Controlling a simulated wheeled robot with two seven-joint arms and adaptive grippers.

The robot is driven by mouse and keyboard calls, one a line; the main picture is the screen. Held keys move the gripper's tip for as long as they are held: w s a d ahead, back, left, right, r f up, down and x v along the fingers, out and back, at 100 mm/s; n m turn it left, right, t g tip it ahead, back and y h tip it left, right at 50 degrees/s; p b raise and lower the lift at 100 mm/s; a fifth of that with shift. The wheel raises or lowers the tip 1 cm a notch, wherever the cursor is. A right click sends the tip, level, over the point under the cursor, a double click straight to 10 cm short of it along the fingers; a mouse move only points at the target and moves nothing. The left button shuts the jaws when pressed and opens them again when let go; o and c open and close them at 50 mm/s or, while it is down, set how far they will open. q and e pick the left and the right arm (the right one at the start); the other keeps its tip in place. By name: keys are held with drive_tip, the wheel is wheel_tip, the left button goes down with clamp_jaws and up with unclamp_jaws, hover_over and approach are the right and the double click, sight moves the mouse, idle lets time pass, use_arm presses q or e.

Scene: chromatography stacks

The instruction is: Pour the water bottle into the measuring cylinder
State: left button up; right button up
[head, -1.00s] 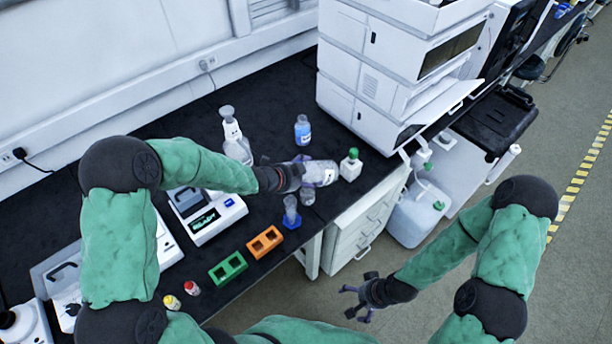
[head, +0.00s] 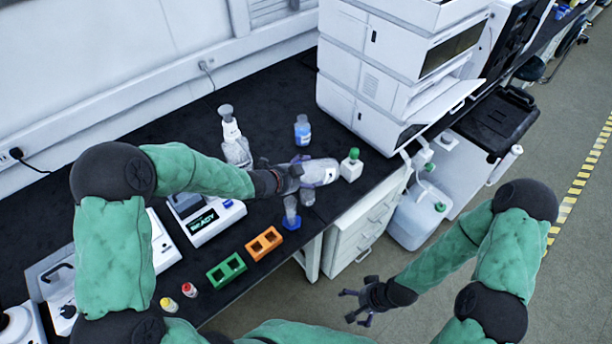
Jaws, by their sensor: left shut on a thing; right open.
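My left gripper (head: 297,171) is shut on a clear water bottle (head: 321,172) and holds it tilted close to horizontal above the bench. The measuring cylinder (head: 290,205), clear with a blue base (head: 291,222), stands upright on the bench just below and left of the bottle in the head view. Whether water is flowing is too small to tell. My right gripper (head: 360,302) is open and empty, low over the floor beside the bench.
A small clear vessel (head: 307,197) shows just under the bottle. A green-capped bottle (head: 351,166), a blue-liquid bottle (head: 302,131) and a wash bottle (head: 235,143) stand nearby. Orange (head: 264,243) and green (head: 226,269) racks sit near the front edge. White instruments (head: 390,75) block the back right.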

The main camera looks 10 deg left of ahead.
use_arm(q)
drive_tip(key=shift+w+r, duration=0.1)
drive_tip(key=shift+r, duration=0.05)
drive_tip(key=shift+b, duration=0.3)
drive_tip(key=shift+t+b, duration=0.4)
drive_tip(key=shift+b, duration=0.25)
drive_tip(key=shift+h, duration=0.3)
drive_tip(key=shift+b, duration=0.3)
drive_tip(key=shift+f+t+b, duration=0.2)
drive_tip(key=shift+t+b, duration=0.1)
drive_tip(key=shift+b, duration=0.7)
drive_tip(key=shift+r, duration=0.1)
